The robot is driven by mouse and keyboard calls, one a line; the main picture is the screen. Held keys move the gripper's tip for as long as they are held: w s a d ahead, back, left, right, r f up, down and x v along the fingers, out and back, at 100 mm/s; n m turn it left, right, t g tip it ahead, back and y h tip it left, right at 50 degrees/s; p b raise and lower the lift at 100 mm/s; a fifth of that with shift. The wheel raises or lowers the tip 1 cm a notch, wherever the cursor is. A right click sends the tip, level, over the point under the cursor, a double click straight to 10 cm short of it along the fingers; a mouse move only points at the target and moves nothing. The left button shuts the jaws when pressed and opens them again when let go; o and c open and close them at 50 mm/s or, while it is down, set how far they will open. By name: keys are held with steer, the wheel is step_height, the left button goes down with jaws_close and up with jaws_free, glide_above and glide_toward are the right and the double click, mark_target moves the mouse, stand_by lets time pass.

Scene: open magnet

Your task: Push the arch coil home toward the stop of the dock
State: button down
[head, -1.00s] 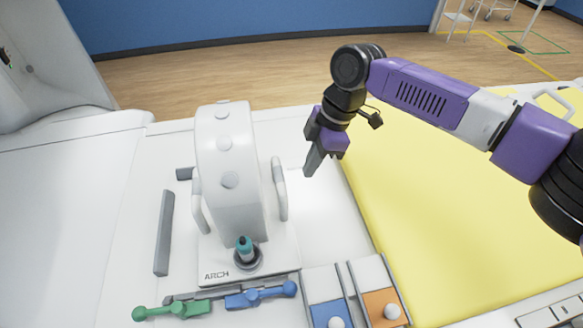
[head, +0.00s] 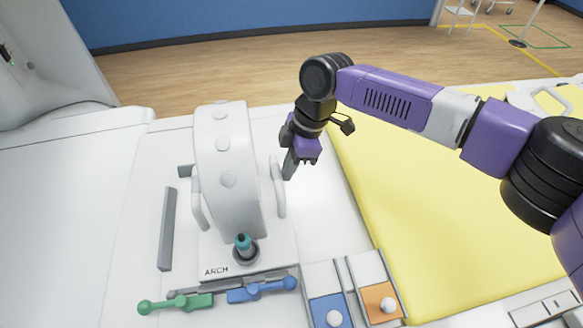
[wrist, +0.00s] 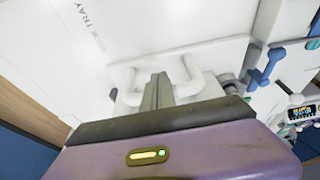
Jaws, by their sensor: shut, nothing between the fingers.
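The white arch coil (head: 228,180) stands upright on its base marked ARCH, with a curved handle on each side and a teal-topped plug (head: 243,246) at its front. A grey rail (head: 167,228) lies to the left of the base, and a small grey block (head: 185,172) sits at the coil's back left. I cannot tell which part is the dock's stop. My gripper (head: 289,174) points down, shut and empty, close to the coil's right handle (head: 279,188). In the wrist view the shut fingers (wrist: 158,92) overlap a white handle (wrist: 191,76); contact is unclear.
A green lever (head: 175,304) and a blue lever (head: 262,290) lie in front of the base. Blue (head: 328,310) and orange (head: 382,302) blocks with white knobs stand front right. A yellow pad (head: 430,210) covers the right. White surface is clear between pad and coil.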

steer(key=shift+s+a+r, duration=0.1)
steer(key=shift+s+a, duration=0.1)
steer(key=shift+a, duration=0.35)
steer(key=shift+s+a, duration=0.15)
steer(key=shift+a, duration=0.35)
steer(key=shift+s+a, duration=0.25)
steer(key=shift+a, duration=0.65)
steer(key=shift+s+a, duration=0.25)
steer(key=shift+a, duration=0.65)
